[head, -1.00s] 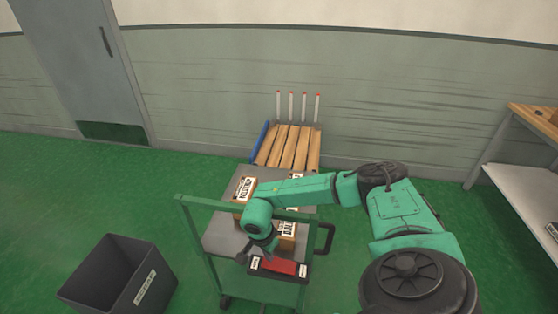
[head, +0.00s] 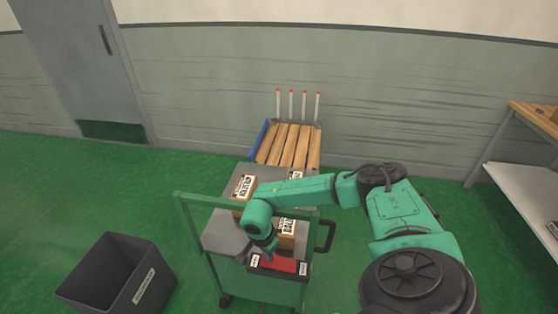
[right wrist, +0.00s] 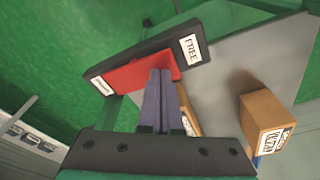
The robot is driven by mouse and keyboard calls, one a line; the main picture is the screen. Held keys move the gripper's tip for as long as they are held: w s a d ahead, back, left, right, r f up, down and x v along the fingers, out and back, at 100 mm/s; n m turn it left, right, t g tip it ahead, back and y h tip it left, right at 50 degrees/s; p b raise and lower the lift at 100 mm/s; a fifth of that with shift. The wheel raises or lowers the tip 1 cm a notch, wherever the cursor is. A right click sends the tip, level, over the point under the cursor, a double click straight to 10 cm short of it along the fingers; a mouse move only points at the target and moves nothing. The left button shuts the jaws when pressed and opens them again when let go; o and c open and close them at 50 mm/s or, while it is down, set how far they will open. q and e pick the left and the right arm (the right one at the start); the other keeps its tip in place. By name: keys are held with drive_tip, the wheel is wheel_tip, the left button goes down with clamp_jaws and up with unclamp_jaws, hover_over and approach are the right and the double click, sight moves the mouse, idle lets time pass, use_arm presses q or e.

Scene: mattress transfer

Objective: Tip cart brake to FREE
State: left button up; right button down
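The cart brake is a red rocker (head: 279,264) in a black housing (head: 262,273) on the near end of the grey-topped cart (head: 222,238). White labels sit at both ends of the housing. In the right wrist view, the FREE label (right wrist: 190,47) is at the upper right end, and the red rocker (right wrist: 132,76) shows beside the fingertips. My right gripper (right wrist: 160,73) has its fingers together, with nothing seen between them. Its tips overlap the rocker's edge; contact is unclear. In the head view, my right gripper (head: 268,250) is just above the brake. My left gripper is not in view.
Cardboard boxes (head: 244,186) lie on the cart top. A green rail (head: 190,196) and a black handle (head: 328,236) rise at its near end. A slatted wooden pallet (head: 290,146) stands beyond. A dark bin (head: 95,285) is at left, a shelf (head: 520,185) at right.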

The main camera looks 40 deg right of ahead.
drive_tip(key=shift+f, duration=0.35)
wheel_tip(320, 180, up, 7)
drive_tip(key=p, duration=0.5)
drive_tip(key=shift+r+p, duration=0.1)
drive_tip(key=shift+p, duration=0.2)
